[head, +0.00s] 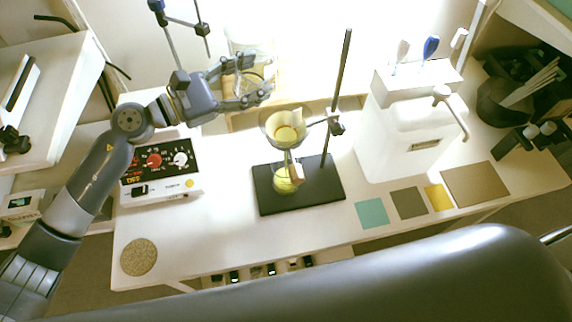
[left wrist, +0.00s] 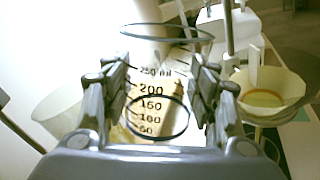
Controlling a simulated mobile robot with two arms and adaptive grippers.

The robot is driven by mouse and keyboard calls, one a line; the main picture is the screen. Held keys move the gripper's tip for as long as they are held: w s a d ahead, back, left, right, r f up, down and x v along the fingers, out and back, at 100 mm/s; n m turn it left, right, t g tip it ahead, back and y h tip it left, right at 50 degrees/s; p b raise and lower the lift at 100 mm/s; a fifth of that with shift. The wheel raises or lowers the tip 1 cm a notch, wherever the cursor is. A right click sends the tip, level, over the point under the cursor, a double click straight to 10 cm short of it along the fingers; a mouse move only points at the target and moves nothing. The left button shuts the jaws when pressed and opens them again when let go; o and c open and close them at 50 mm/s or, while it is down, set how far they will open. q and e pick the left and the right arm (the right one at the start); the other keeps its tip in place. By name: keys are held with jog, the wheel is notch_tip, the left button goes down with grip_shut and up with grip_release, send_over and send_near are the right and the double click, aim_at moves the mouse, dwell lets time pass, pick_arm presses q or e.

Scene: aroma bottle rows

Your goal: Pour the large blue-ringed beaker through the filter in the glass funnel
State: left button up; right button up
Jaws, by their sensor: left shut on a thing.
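My left gripper (head: 256,92) is shut on a clear glass beaker (head: 266,74). The beaker also shows between the fingers in the left wrist view (left wrist: 152,90), with dark marks up to 250 ml and a dark ring around it. Its contents are hard to tell. The glass funnel (head: 268,118) stands below and to the right of the gripper in the head view, apart from the beaker. A pale filter (head: 286,134) lines it, with yellowish matter inside. The funnel also shows at right in the left wrist view (left wrist: 268,92). My right gripper is out of view.
A stand with a black base (head: 325,187) and upright rod (head: 342,70) holds the funnel over a flask (head: 284,184) with yellow contents. A hotplate-like device (head: 160,172) is at left. A white box (head: 405,130) stands at right. The front table has free room.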

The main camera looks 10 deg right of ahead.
pick_arm(q)
jog(key=shift+w+f+b, duration=0.1)
jog(key=shift+f+b, duration=0.3)
jog(key=shift+b, duration=0.1)
jog(key=f+n+b, duration=0.1)
jog(key=w+f+n+b, duration=0.1)
jog(key=f+n+b, duration=0.1)
jog(key=shift+w+a+f, duration=0.1)
jog(key=shift+w+a, duration=0.05)
jog(key=shift+a, duration=0.2)
jog(key=shift+w+a+f+n+h+b, duration=0.15)
jog(key=shift+w+f+n+h+b, duration=0.15)
jog(key=shift+f+n+b, duration=0.35)
jog(key=shift+r, duration=0.1)
jog(key=w+a+r, duration=0.2)
jog(key=w+r, duration=0.2)
jog(key=r, duration=0.1)
jog(key=shift+w+b, duration=0.25)
jog(key=shift+b, duration=0.1)
jog(key=shift+a, duration=0.1)
dwell(5.1)
